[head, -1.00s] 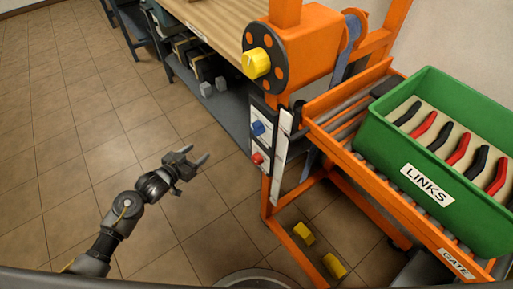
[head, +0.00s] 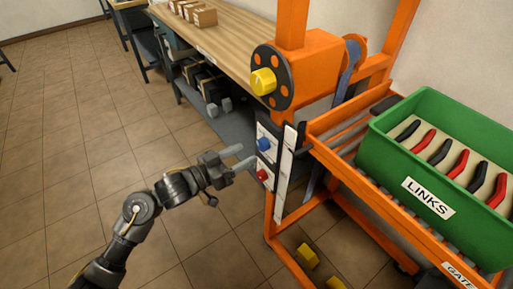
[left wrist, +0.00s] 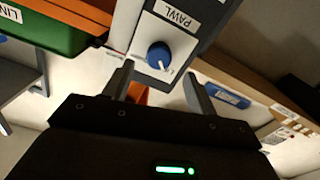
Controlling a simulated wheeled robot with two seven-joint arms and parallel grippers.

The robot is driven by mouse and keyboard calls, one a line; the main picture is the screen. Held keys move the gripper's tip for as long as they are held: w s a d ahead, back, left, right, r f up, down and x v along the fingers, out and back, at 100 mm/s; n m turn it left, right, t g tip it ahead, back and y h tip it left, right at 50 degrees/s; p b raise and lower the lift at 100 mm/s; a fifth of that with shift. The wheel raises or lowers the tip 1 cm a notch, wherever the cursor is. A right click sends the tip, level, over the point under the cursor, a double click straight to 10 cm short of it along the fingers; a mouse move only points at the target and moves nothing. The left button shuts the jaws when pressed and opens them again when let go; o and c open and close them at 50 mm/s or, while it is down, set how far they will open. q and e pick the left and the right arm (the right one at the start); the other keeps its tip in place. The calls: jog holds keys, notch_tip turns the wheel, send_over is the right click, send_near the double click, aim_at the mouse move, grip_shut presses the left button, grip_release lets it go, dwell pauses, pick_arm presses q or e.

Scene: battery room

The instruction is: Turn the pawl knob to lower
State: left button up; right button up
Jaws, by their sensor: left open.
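The pawl knob (head: 264,144) is a round blue knob on the white panel at the side of the orange frame. In the left wrist view the blue knob (left wrist: 158,56) sits beside the PAWL label (left wrist: 176,17), and a white pointer line shows on it. My left gripper (head: 240,158) is open and empty, its fingers toward the panel, just left of and slightly below the knob in the head view. In the left wrist view the knob appears between the fingertips (left wrist: 158,72), apart from both fingers. My right gripper is not in view.
A red knob (head: 262,175) is below the blue one. A yellow knob (head: 263,82) on a dark disc is above. A green LINKS bin (head: 405,171) rests on the orange roller frame at right. A wooden bench (head: 232,33) stands behind. Floor at left is clear.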

aim_at(259, 146)
pick_arm(q)
jog(key=x, duration=0.5)
jog(key=c, duration=0.9)
jog(key=shift+d, duration=0.15)
jog(key=shift+c, duration=0.4)
